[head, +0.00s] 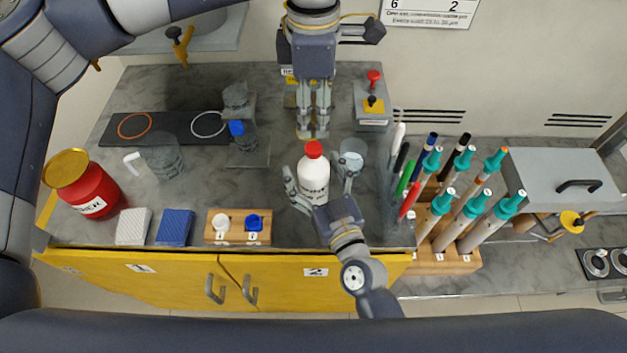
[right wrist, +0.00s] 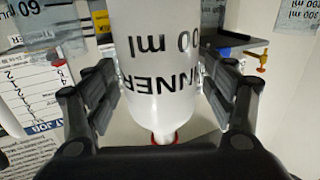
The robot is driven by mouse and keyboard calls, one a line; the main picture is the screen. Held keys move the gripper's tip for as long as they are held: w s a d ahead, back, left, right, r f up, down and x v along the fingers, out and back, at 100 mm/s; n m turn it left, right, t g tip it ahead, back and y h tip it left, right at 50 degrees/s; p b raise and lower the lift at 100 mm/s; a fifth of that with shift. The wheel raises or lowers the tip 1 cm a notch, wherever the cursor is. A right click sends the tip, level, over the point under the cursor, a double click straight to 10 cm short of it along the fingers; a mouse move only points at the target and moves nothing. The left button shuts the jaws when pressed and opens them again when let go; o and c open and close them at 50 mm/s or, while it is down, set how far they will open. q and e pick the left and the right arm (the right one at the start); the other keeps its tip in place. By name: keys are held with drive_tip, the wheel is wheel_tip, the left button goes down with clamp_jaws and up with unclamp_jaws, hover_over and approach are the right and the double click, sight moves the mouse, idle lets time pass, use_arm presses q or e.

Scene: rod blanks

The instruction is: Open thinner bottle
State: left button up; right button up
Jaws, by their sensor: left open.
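The thinner bottle (head: 314,178) is white with dark lettering and a red cap (head: 314,149). It stands near the front middle of the bench with the cap on. My right gripper (head: 322,182) is open, with one finger on each side of the bottle's body; a gap shows at the right finger. In the right wrist view the bottle (right wrist: 158,60) appears upside down between the fingers, its red cap partly showing low down. My left gripper (head: 313,133) is open and empty, pointing down, with its fingertips just behind the cap in the picture.
A clear beaker (head: 352,155) stands close right of the bottle. A wooden block (head: 238,238) with a white and a blue cap, a blue sponge (head: 175,227) and a red can (head: 88,190) are to the left. A rack (head: 445,262) of pipettes and pens is to the right.

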sight(314, 147)
clamp_jaws()
use_arm(q)
drive_tip(key=m, duration=0.4)
drive_tip(key=shift+m, duration=0.3)
drive_tip(key=m, duration=1.5)
drive_tip(key=shift+m, duration=0.4)
drive_tip(key=m, duration=0.6)
drive_tip(key=shift+m, duration=0.3)
drive_tip(key=shift+f, duration=4)
